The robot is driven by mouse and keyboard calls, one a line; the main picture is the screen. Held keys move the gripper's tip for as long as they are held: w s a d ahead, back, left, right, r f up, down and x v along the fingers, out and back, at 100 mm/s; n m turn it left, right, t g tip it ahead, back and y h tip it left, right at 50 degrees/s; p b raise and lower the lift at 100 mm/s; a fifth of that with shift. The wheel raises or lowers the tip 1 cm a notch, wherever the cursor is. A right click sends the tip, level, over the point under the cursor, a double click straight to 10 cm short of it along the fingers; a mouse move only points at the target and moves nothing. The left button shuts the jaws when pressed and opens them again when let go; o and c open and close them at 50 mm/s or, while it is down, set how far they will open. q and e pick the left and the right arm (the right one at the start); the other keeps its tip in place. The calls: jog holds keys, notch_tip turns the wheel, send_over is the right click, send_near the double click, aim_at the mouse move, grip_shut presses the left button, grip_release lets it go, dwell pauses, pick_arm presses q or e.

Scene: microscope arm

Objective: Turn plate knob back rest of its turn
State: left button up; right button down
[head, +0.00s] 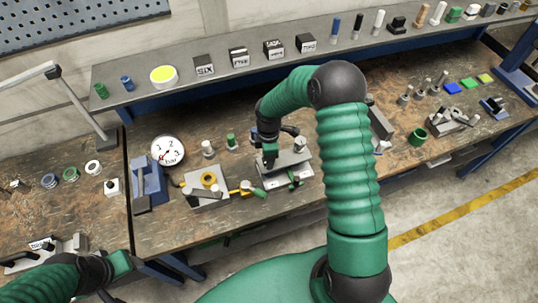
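A small device with a flat grey plate (292,160) stands near the front of the workbench, left of my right arm. A light round knob-like part (300,144) rises at its far right. A green part (294,180) shows at its front. My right gripper (269,162) points down at the left part of the plate, with dark fingers. It is too small to tell whether they touch or grip a knob. The plate knob itself cannot be made out clearly and may be hidden by the gripper.
A pressure gauge (168,150), a blue vise (147,181) and a fixture with a yellow ring (208,181) stand to the left. Small cylinders stand behind. My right arm covers the bench's middle.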

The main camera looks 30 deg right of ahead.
jog(key=n+p, duration=0.2)
jog(key=n, duration=0.4)
jog(key=shift+a+n+p, duration=0.1)
jog(key=shift+n+p, duration=0.2)
jog(key=shift+p, duration=0.05)
jog(key=n+p, duration=0.2)
jog(key=n, duration=0.2)
jog(key=shift+s+f+n, duration=0.1)
jog(key=shift+f+n, duration=0.05)
jog(key=shift+n, duration=0.25)
jog(key=c, duration=1.3)
grip_release()
jog(key=o, duration=0.5)
jog(key=shift+w, duration=0.2)
jog(key=shift+c, duration=0.2)
